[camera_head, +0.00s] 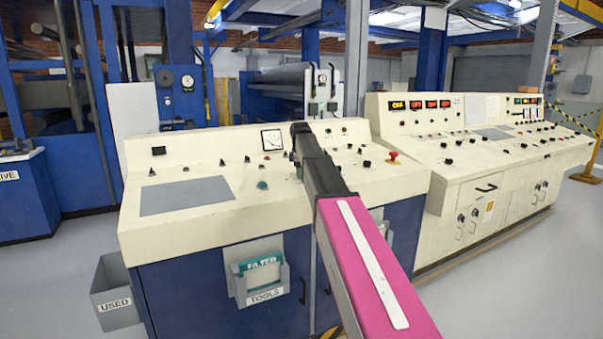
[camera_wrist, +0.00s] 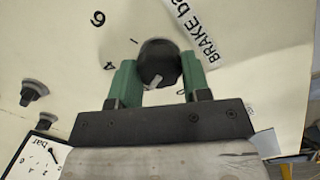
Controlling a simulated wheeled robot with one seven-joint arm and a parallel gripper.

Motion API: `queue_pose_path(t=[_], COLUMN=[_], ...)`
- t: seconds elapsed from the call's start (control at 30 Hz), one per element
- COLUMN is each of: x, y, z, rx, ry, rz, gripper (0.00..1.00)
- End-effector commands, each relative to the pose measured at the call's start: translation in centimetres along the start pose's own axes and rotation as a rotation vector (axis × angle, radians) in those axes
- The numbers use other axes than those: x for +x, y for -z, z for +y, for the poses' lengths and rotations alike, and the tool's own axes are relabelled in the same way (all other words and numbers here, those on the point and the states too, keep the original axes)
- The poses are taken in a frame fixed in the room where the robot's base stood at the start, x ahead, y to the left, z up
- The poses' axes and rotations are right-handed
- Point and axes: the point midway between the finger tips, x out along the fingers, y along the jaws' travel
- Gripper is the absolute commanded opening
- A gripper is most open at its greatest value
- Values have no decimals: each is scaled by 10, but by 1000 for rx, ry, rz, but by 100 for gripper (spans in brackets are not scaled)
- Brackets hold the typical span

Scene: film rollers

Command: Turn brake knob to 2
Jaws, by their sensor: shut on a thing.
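The brake knob (camera_wrist: 157,50) is a black round knob on the cream panel in the wrist view, with a pale pointer mark on its side facing my gripper. My gripper (camera_wrist: 159,64) has its two green fingers on either side of the knob, shut on it. The printed label "BRAKE bar" (camera_wrist: 193,28) lies to the upper right. No 2 is visible. In the head view my arm reaches over the console, and the knob is hidden behind it.
In the wrist view, two dark knobs (camera_wrist: 35,88) stand at the left and a gauge (camera_wrist: 34,158) is at the lower left. In the head view, the cream console (camera_head: 230,208) carries several small knobs and a red button (camera_head: 393,155) to the right of my arm.

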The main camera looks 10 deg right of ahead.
Motion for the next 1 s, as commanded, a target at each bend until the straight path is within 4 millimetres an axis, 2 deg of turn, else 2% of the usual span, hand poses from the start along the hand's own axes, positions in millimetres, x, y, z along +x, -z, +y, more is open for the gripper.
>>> queue_pose_path(t=[0.67,0.7,0.77,0.8,1.0], x=[1,1,1,0,0], y=[0,0,0,0,0], z=[-1,-1,-1,-1,-1], rx=[-69,-69,-69,-68,-68], ry=[-4,-4,-4,-4,-5], rz=[1,1,1,1,1], gripper=[20,47,66,69,69])
